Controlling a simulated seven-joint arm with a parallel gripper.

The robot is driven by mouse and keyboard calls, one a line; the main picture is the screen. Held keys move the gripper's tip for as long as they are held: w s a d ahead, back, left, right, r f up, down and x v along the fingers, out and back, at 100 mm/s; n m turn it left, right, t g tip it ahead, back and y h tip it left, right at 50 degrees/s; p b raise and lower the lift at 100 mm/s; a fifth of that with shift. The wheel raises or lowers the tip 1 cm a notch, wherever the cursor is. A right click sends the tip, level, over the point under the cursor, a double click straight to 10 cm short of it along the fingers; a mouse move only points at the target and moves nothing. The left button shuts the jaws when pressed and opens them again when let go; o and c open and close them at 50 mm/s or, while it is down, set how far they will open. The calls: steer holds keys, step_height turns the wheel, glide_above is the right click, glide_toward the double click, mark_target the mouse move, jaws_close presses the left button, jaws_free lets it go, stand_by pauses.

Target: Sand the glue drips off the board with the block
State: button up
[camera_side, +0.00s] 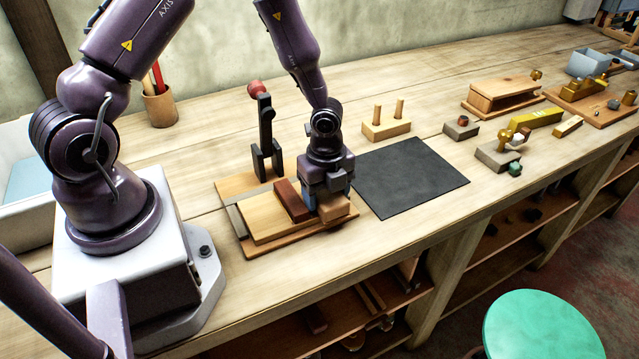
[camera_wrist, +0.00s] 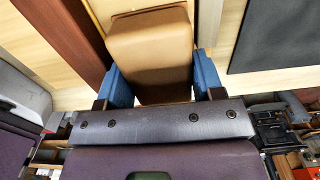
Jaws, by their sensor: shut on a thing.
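The light wood board (camera_side: 268,218) lies on a wooden base with a dark upright clamp (camera_side: 265,135) topped by a red knob. A reddish-brown bar (camera_side: 291,201) lies across the board, and it also shows at the left of the wrist view (camera_wrist: 60,35). My gripper (camera_side: 325,198) is shut on the tan block (camera_side: 335,212) at the board's right end. In the wrist view the block (camera_wrist: 150,55) sits between the blue fingers. I cannot tell whether the block touches the board. I cannot make out any glue drips.
A dark mat (camera_side: 412,177) lies bare just right of the base. Behind it stands a wooden block with two pegs (camera_side: 385,125). A pencil cup (camera_side: 159,106) stands at the back left. Several tools and blocks, with a yellow piece (camera_side: 536,118), lie farther right. A green stool (camera_side: 540,325) stands in front.

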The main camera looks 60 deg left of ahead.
steer(key=shift+d, duration=0.55)
steer(key=a, duration=0.8)
step_height(320, 180, up, 8)
steer(key=shift+r, duration=0.15)
steer(key=shift+d, duration=0.15)
stand_by(0.3)
